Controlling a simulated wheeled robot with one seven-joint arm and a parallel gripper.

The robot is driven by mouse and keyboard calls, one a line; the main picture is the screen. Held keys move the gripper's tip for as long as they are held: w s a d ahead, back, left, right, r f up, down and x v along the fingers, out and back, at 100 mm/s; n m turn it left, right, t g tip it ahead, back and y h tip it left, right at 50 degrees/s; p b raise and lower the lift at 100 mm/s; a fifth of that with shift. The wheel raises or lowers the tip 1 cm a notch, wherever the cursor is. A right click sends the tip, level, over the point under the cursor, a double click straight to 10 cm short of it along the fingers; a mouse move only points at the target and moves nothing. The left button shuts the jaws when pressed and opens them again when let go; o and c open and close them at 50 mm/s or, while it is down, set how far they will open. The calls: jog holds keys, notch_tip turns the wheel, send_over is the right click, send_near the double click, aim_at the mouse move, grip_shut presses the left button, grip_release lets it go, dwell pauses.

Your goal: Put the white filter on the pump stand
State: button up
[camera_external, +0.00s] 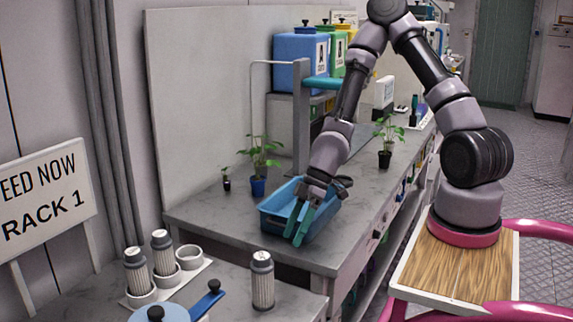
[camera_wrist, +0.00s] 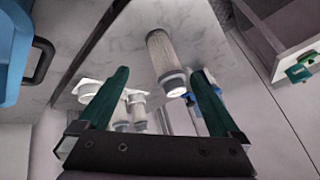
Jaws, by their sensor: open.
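A pale ribbed filter (camera_external: 262,283) with a grey cap stands upright and alone on the near bench. In the wrist view this filter (camera_wrist: 160,50) shows beyond and between my fingertips, not touched. The white stand (camera_external: 168,288) is to its left, with a row of ring cups. Two similar filters (camera_external: 136,270) (camera_external: 163,252) stand in two cups, and the far cup (camera_external: 188,256) is empty. The stand also shows in the wrist view (camera_wrist: 88,88), partly behind my left finger. My gripper (camera_external: 302,228), with green fingers, is open and empty, over the blue tray's near side.
The blue tray (camera_external: 275,218) sits on the far bench below my gripper; potted plants (camera_external: 259,170) (camera_external: 386,140) stand nearby. A blue-lidded vessel (camera_external: 165,313) with a blue handle (camera_external: 208,298) is near the front.

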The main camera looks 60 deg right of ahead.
jog(key=s+a+f+m+g+y, duration=0.1)
jog(key=s+a+m+g+y, duration=0.15)
jog(key=s+g, duration=1.05)
jog(key=s+a+r+m+y, duration=0.5)
jog(key=s+r+m+y, duration=0.2)
jog(key=s+r+y, duration=0.15)
jog(key=w+a+m+t+y, duration=0.2)
jog(key=w+m+t+y, duration=0.5)
jog(key=m+t, duration=0.5)
jog(key=w+d+f+m+t+h, duration=0.2)
jog(key=w+f+m+t+h, duration=0.55)
jog(key=m+t, duration=0.4)
jog(key=m+t+h, duration=0.2)
jog(key=m+h, duration=0.2)
jog(key=h, duration=0.2)
send_near(261, 274)
jog(key=shift+w+d+f, duration=0.2)
jog(key=shift+d+f, duration=0.2)
jog(key=shift+d, duration=0.2)
jog(key=shift+w+d+f, duration=0.15)
jog(key=shift+d+f, duration=0.3)
jog(key=shift+d, duration=0.1)
jog(key=shift+w+f+h, duration=0.25)
jog(key=shift+f, duration=0.05)
jog(key=x, duration=1)
jog(key=shift+w+r, duration=0.15)
grip_shut()
